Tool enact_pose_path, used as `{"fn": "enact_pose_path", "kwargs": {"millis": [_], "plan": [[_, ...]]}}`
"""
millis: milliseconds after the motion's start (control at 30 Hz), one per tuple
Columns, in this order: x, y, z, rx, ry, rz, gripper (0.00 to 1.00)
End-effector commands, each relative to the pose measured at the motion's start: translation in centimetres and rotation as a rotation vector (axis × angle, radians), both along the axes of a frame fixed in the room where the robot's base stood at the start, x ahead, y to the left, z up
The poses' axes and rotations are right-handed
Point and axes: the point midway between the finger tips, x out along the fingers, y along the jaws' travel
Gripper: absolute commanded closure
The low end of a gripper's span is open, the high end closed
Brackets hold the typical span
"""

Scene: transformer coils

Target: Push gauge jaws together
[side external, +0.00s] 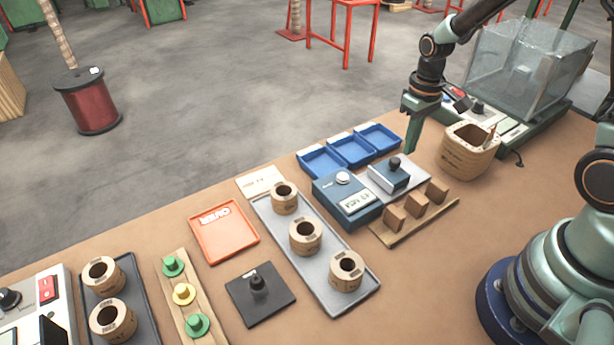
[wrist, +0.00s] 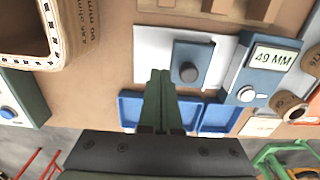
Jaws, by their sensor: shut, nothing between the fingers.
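The gauge has a blue body (side external: 347,198) with a display, a pale base plate (side external: 379,184) and a sliding jaw block (side external: 390,174) with a black knob. In the wrist view the gauge body (wrist: 262,72) shows "49 MM". The blue sliding jaw (wrist: 192,64) stands apart from it, with bare plate (wrist: 223,50) between them. My gripper (side external: 410,149) is shut and empty, pointing down at the outer side of the sliding jaw, away from the gauge body. In the wrist view its fingertips (wrist: 159,74) are just left of the jaw; I cannot tell whether they touch.
Blue trays (side external: 351,150) lie behind the gauge. A wooden rack with several blocks (side external: 415,211) is in front. A wooden pot (side external: 468,150) stands to the right. A grey tray with coils (side external: 318,262) lies to the left.

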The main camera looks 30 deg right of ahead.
Motion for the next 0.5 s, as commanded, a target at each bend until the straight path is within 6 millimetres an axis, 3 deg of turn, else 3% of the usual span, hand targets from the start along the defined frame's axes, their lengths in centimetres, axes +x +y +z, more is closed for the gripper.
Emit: {"fn": "enact_pose_path", "kwargs": {"millis": [500], "plan": [[0.0, 0.0, -1.2, 0.000, 0.002, 0.000, 1.00]]}}
